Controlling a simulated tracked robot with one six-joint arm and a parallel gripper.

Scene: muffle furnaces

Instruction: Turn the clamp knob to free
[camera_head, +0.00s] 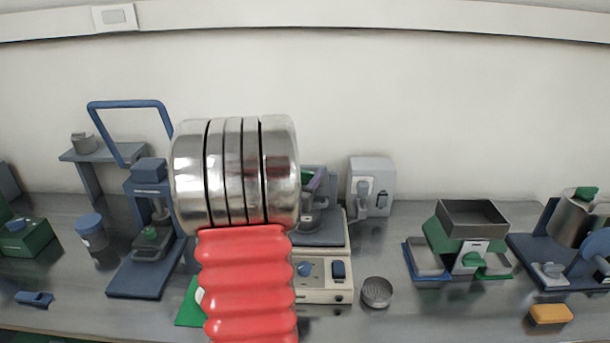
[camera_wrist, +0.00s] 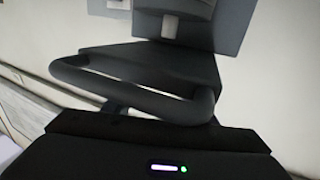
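I cannot tell for sure which part is the clamp knob. In the head view, a green knob (camera_head: 587,193) tops the steel drum of the blue-framed machine at the far right. Another green knob (camera_head: 150,233) sits low on the blue press (camera_head: 148,270) at the left. A blue knob (camera_head: 304,268) is on the front of the cream device in the middle. My gripper is not seen in the head view. The wrist view shows a dark body with a small light along the bottom and a dark curved bar beyond it. Distinct fingertips and their opening cannot be made out.
A large silver and red ribbed part, close to the head camera, hides the bench between the press and the cream device. A grey tray machine (camera_head: 472,218), a round sieve (camera_head: 376,292) and a yellow block (camera_head: 550,314) stand on the grey bench (camera_head: 440,315). A wall rises behind.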

